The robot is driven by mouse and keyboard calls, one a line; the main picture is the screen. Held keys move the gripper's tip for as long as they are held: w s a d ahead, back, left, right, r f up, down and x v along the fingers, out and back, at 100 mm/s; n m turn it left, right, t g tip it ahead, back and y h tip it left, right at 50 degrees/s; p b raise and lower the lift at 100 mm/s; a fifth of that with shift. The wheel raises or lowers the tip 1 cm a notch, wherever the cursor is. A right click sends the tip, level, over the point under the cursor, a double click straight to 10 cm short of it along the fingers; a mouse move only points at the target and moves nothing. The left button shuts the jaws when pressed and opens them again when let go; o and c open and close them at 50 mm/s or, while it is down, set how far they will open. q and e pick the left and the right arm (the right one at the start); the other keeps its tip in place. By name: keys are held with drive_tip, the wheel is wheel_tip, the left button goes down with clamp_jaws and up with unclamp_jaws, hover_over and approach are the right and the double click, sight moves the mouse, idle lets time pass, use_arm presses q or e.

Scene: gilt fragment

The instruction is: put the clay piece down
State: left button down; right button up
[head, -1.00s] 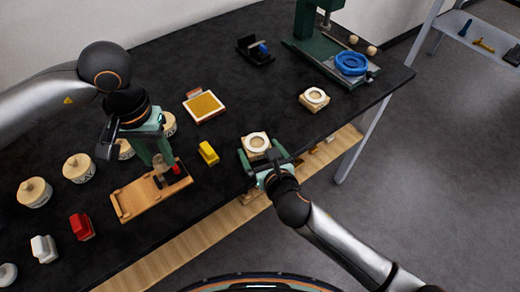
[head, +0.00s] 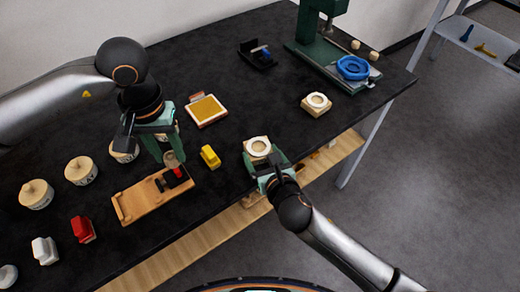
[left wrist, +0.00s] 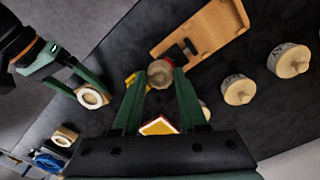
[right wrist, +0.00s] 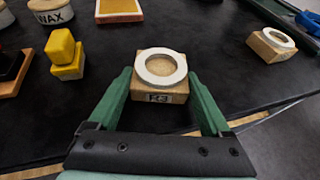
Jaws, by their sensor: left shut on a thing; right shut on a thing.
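The clay piece, a small brownish round lump (left wrist: 160,74), is between the fingertips of my left gripper (head: 172,158). In the head view it is near the upper right end of the wooden board (head: 138,202), by a dark and red item (head: 178,173). I cannot tell whether the lump touches the board. My right gripper (right wrist: 160,92) is shut on a wooden block (right wrist: 160,97) topped with a white ring, at the table's front edge. The block also shows in the head view (head: 257,147).
A yellow block (head: 210,156) stands between my grippers. Lidded jars (head: 81,170) line the left, with a red block (head: 82,229) and white block (head: 45,250) in front. A gold-faced framed tile (head: 206,109) lies behind. Another ringed block (head: 316,103) and a green press (head: 320,40) are right.

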use_arm(q)
drive_tip(key=w+d+n, duration=0.2)
drive_tip(key=w+d, duration=0.5)
drive_tip(key=d, duration=0.2)
drive_tip(key=r+n, duration=0.1)
hover_over(259, 148)
wheel_tip(259, 148, down, 9)
drive_tip(key=shift+f, duration=0.15)
drive_tip(key=shift+f, duration=0.1)
drive_tip(key=shift+c, duration=2.2)
unclamp_jaws()
wheel_tip(259, 148, up, 12)
